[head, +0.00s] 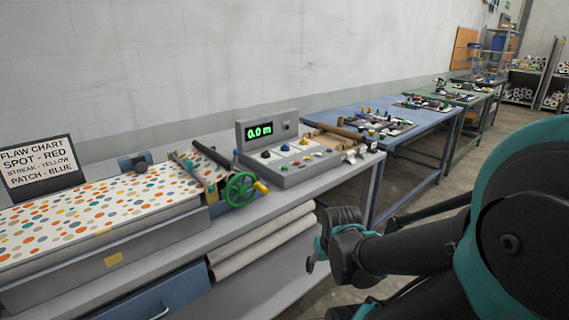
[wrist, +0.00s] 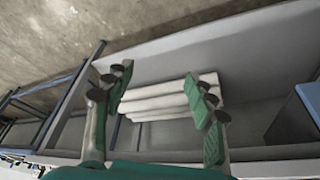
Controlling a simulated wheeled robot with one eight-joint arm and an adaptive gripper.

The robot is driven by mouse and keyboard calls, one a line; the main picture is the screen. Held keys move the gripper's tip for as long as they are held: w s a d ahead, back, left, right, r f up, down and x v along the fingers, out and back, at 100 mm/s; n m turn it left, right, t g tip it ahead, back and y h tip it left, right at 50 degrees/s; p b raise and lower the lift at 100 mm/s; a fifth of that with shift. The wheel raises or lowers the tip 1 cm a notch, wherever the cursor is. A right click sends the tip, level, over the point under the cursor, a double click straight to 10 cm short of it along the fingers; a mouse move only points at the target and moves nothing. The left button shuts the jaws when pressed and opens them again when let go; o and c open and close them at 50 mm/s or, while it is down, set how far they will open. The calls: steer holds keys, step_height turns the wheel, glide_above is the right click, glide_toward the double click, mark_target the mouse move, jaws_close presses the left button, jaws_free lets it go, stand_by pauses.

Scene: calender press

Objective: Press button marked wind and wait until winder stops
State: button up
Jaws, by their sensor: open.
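A grey control box (head: 272,172) stands on the bench in the head view, with several coloured buttons and knobs on its top. The lettering at the buttons is too small to read, so I cannot tell which is marked wind. A display (head: 259,132) behind the buttons shows a green 0.0 m. A brown roll (head: 338,131) lies just right of the box; I cannot tell if it is part of the winder. My gripper (head: 312,262) is in front of the bench, below and right of the box, apart from it. In the wrist view my gripper (wrist: 160,98) is open and empty.
A dotted sheet (head: 95,215) lies on the press bed at left, by a green handwheel (head: 241,189). A flaw chart (head: 38,167) stands behind it. White rolls (head: 262,240) lie under the bench; they also show in the wrist view (wrist: 170,97). A blue table (head: 420,130) stands at right.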

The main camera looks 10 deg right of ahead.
steer(key=shift+c, duration=0.6)
jaws_close()
stand_by(1.2)
